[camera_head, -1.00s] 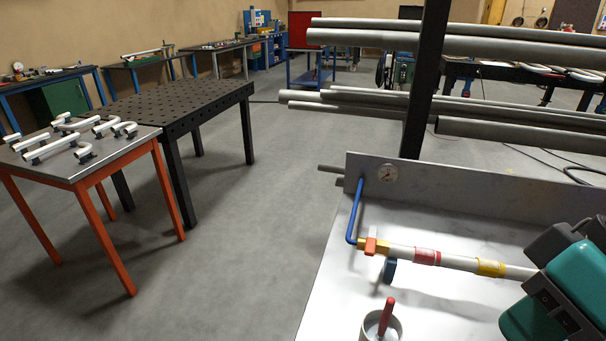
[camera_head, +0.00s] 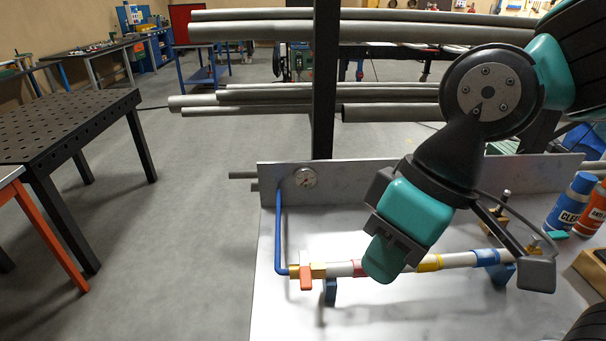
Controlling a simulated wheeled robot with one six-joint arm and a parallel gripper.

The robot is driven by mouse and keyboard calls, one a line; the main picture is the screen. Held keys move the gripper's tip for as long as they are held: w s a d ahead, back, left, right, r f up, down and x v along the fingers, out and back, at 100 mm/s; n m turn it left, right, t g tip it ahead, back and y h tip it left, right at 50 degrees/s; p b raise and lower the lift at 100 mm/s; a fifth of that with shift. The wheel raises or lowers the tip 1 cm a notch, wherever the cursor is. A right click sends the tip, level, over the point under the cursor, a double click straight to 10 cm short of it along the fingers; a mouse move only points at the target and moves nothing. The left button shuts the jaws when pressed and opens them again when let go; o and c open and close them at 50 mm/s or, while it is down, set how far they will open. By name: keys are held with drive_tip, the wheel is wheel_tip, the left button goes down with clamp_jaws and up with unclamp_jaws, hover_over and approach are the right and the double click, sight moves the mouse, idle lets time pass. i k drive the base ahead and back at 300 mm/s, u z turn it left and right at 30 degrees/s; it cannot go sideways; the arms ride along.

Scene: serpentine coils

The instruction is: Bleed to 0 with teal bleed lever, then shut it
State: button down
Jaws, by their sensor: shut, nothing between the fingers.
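A white pipe (camera_head: 340,269) with coloured bands runs across the metal bench (camera_head: 285,320). An orange lever (camera_head: 306,279) sits on a brass fitting at its left end. A small teal piece (camera_head: 558,234) shows by the pipe's right end; it may be the bleed lever, but it is too small to be sure. A round gauge (camera_head: 306,178) is on the back panel; its reading is too small to tell. My gripper (camera_head: 384,268), teal and dark, is shut and empty. It appears in front of the pipe's middle, left of the teal piece, and hides part of the pipe.
A blue tube (camera_head: 279,230) rises at the bench's left. A blue bottle (camera_head: 570,205) and a red bottle (camera_head: 592,210) stand at the right. A dark post (camera_head: 325,80) and long grey pipes (camera_head: 260,30) are behind the bench. Floor at left is open.

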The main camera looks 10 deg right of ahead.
sight(562, 235)
drive_tip(key=k, duration=1)
drive_tip(key=u, duration=0.7)
drive_tip(key=i, duration=0.6)
drive_tip(key=z, duration=1.6)
drive_tip(key=i, duration=0.5)
drive_tip(key=z, duration=0.1)
